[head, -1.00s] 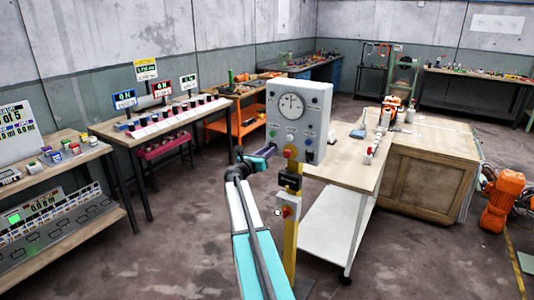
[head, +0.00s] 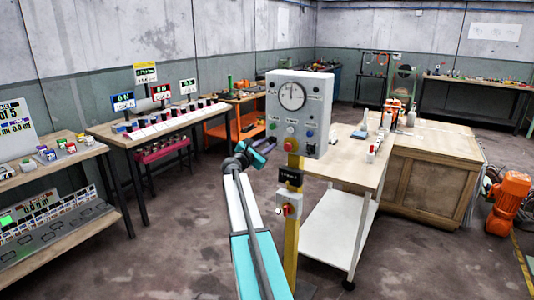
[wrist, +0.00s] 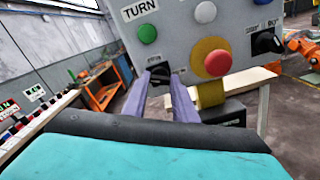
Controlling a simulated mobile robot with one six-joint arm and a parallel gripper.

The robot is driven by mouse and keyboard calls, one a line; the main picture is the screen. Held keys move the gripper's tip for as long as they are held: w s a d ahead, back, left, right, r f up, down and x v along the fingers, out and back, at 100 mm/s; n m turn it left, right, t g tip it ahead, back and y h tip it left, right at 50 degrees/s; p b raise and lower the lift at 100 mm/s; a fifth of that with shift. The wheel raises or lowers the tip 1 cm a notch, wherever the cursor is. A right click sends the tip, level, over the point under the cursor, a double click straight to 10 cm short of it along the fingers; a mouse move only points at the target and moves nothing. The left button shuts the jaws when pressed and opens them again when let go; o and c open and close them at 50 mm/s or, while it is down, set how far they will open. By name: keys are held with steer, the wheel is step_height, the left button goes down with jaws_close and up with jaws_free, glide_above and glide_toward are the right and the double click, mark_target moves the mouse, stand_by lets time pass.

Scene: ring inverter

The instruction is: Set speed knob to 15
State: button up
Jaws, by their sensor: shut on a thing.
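A grey control box (head: 313,112) stands on a yellow post, with a round dial gauge (head: 292,96) on its face. A black knob (wrist: 159,70) sits at the box's lower left, below the green button (wrist: 147,33), in the wrist view. My gripper (wrist: 161,80) has its two purple fingers on either side of this knob, shut on it. In the head view my gripper (head: 266,146) is at the box's lower left and hides the knob. The knob's pointer and scale cannot be read. A label reading "TURN" (wrist: 139,9) is above the green button.
A red button (wrist: 217,63) on a yellow disc is just right of the held knob. A white button (wrist: 205,12) is above it, and another black switch (wrist: 266,42) is farther right. A wooden-topped table (head: 345,160) stands behind the box.

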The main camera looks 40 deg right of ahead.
steer(key=shift+f+m+b, duration=0.1)
steer(key=shift+m+b, duration=16.1)
steer(key=shift+b, duration=1.1)
steer(key=o, duration=1)
steer(key=shift+o, duration=0.2)
